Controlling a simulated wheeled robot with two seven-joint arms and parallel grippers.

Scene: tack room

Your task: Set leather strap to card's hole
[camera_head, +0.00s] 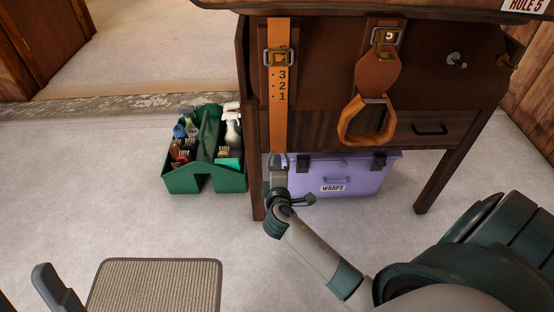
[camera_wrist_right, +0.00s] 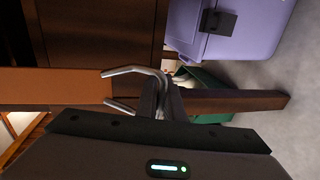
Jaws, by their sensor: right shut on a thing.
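The card (camera_head: 524,5) at the top right edge reads "HOLE 5". My right gripper (camera_head: 278,160) is shut on the strap's lower end. In the right wrist view the strap (camera_wrist_right: 50,86) runs in from the left to the gripper's fingertips (camera_wrist_right: 107,88). My left gripper is out of view.
A second buckled leather with a stirrup (camera_head: 367,121) hangs to the right. A purple "WRAPS" box (camera_head: 345,177) is under the stand, near my right gripper. A green tote of brushes (camera_head: 205,182) stands left of it. Floor in front is partly clear; a woven-topped seat (camera_head: 155,287) is at lower left.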

